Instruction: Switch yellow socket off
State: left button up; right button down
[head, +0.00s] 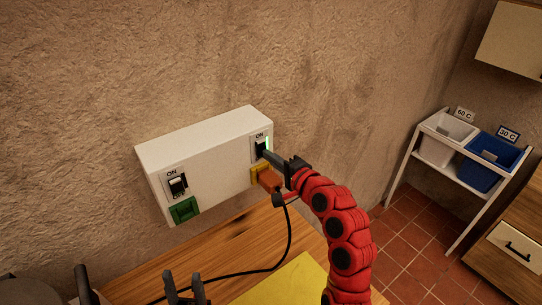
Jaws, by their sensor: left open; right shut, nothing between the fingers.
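A white wall box (215,160) carries two switch-and-socket pairs. On its right are the yellow socket (257,173) and, above it, a black rocker switch (260,148) marked ON, with a green strip lit beside it. An orange plug (270,181) with a black cable sits in the yellow socket. My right gripper (269,156) is shut and empty, its tips at the lower right of that switch; I cannot tell whether they touch it. It partly hides the switch's lower part. My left gripper (184,284) is open and empty at the bottom, below the box.
On the box's left are a green socket (184,211) and another black switch (177,184). The cable (288,240) runs down across the wooden worktop (215,248) near a yellow sheet (285,284). A shelf with white and blue bins (497,150) stands at the right.

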jog(key=b, duration=0.2)
jog(key=f+t+b, duration=0.1)
jog(key=b, duration=0.1)
jog(key=shift+w+a+f+y, duration=0.1)
jog(key=shift+w+a+y, duration=0.1)
jog(key=shift+y, duration=0.2)
jog(key=shift+r+b, duration=0.35)
jog(key=shift+r+p, duration=0.15)
jog(key=shift+p, duration=0.15)
jog(key=shift+s+d+f, duration=0.2)
jog(key=shift+s+d, duration=0.2)
jog(key=shift+d, duration=0.05)
jog(key=p+v, duration=0.7)
jog(key=v, duration=0.9)
jog(key=shift+s, duration=0.2)
jog(key=shift+r, duration=0.1)
